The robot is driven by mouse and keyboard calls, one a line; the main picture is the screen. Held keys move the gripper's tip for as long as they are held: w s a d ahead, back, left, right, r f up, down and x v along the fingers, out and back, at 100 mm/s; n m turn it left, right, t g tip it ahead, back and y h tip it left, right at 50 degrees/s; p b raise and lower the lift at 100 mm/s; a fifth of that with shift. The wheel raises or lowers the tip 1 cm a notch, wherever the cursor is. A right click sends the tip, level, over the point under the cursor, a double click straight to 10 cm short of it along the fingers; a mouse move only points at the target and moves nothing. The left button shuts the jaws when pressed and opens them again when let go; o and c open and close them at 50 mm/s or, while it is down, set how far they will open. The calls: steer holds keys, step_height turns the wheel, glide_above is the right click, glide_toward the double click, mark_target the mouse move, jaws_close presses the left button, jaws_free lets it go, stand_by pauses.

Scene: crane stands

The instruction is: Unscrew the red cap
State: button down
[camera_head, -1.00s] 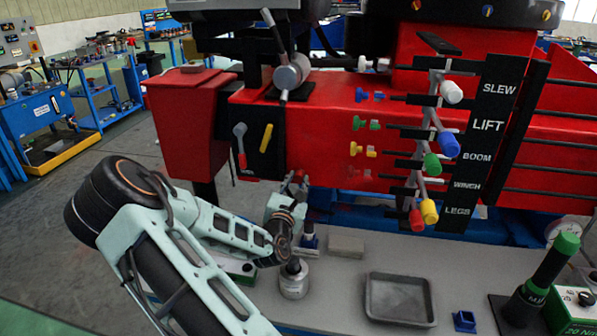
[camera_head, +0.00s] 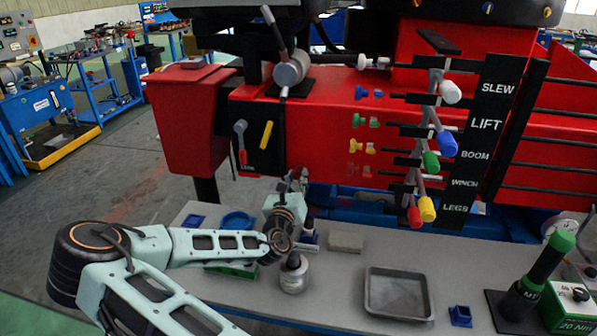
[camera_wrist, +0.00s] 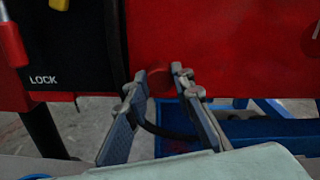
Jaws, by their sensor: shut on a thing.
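The red cap (camera_wrist: 159,80) is a small round dark red shape on the red crane panel, low and right of the LOCK plate in the wrist view. My gripper (camera_wrist: 157,82) has its two grey fingers on either side of the cap, shut on it. In the head view my gripper (camera_head: 297,178) reaches the lower edge of the red panel (camera_head: 320,130). There the cap is too small and covered to make out. A dark hose shows below the fingers in the wrist view.
Coloured couplings (camera_head: 368,95) and a row of labelled levers (camera_head: 447,144) stick out to the right. The bench (camera_head: 335,285) below holds a grey tray (camera_head: 398,292), a metal bottle (camera_head: 293,272), a beige block (camera_head: 345,242) and a blue tray (camera_head: 237,221). A torque tool (camera_head: 545,270) stands at right.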

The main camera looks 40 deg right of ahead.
steer(key=shift+f+n, duration=0.15)
steer(key=shift+n, duration=0.15)
steer(key=n, duration=0.2)
steer(key=shift+a+n, duration=0.1)
steer(key=shift+n, duration=0.3)
steer(key=shift+s+n+b, duration=0.1)
steer(key=shift+n+b, duration=0.2)
steer(key=shift+n, duration=0.7)
steer(key=n, duration=0.2)
steer(key=shift+n, duration=1.6)
